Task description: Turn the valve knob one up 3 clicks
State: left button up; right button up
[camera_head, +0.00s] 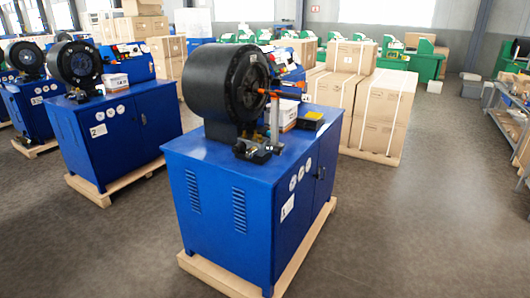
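A blue crimping machine (225,200) with a white label that seems to read 1 stands in the middle on a wooden pallet. A large black round crimping head (220,85) sits on its top. A small valve assembly (258,150) with dark knob-like parts is on the near part of the top, below an upright grey cylinder (275,118). An orange bar (283,95) crosses above that cylinder. Which small part is the valve knob, and its setting, are too small to tell. Neither of my grippers is in view.
A second blue machine (120,125) labelled 2 stands to the left, with more behind it. Strapped cardboard boxes (385,112) stand behind on the right. A shelf (510,110) lines the right edge. The grey floor (425,220) at the right front is clear.

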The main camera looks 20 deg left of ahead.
aim_at(277, 150)
jog(key=i+u, duration=0.1)
jog(key=u, duration=0.3)
jog(key=i+l+u, duration=0.1)
jog(key=u, duration=0.3)
jog(key=i+l+u, duration=0.1)
jog(key=u, duration=0.3)
jog(key=l+u, duration=0.25)
jog(key=u, duration=0.15)
jog(key=i+l+u, duration=0.2)
jog(key=l+u, duration=0.3)
jog(key=l, duration=1.05)
jog(key=l+u, duration=0.5)
jog(key=l, duration=1.05)
